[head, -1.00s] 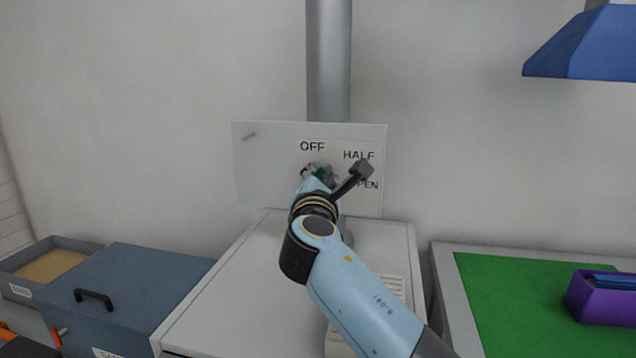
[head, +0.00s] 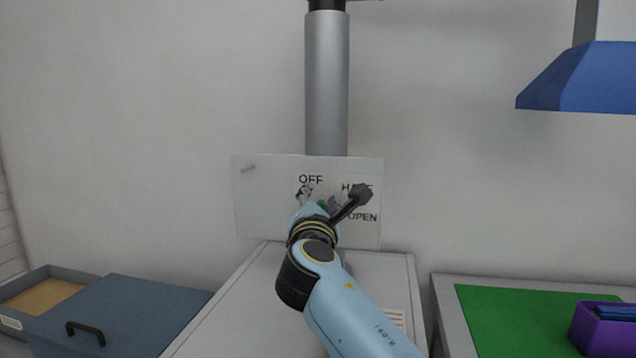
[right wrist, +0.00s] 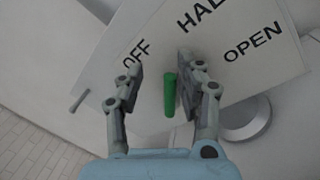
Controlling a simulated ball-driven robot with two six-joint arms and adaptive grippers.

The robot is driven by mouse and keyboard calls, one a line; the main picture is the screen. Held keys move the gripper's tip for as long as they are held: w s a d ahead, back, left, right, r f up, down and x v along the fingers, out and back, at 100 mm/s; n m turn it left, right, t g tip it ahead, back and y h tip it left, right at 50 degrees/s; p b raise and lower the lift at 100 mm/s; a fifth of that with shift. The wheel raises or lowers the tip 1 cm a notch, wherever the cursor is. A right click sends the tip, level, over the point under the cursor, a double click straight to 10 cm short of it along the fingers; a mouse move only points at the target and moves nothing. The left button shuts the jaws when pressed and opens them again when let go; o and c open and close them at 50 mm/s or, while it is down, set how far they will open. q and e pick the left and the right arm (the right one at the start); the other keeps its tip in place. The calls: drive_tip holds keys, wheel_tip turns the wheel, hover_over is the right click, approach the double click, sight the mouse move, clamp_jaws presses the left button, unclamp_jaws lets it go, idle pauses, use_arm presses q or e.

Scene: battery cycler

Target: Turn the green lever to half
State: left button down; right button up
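A white panel (head: 262,205) carries the labels OFF, HALF and OPEN; HALF is partly covered by a dark part of my right arm. In the right wrist view the green lever (right wrist: 169,95) stands between the two open fingers of my right gripper (right wrist: 158,82). The right finger is close beside it; whether they touch I cannot tell. A clear gap separates it from the left finger. Which label it points at is unclear. My left gripper is out of view.
A grey pipe (head: 326,85) rises behind the panel. A pale cabinet (head: 262,290) stands below it. At left is a blue-grey box with a black handle (head: 85,331); at right a green mat (head: 510,325) bears a purple bin (head: 600,330). A blue hood (head: 580,78) hangs upper right.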

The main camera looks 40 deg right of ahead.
wheel_tip(320, 180, up, 8)
drive_tip(key=shift+r, duration=0.25)
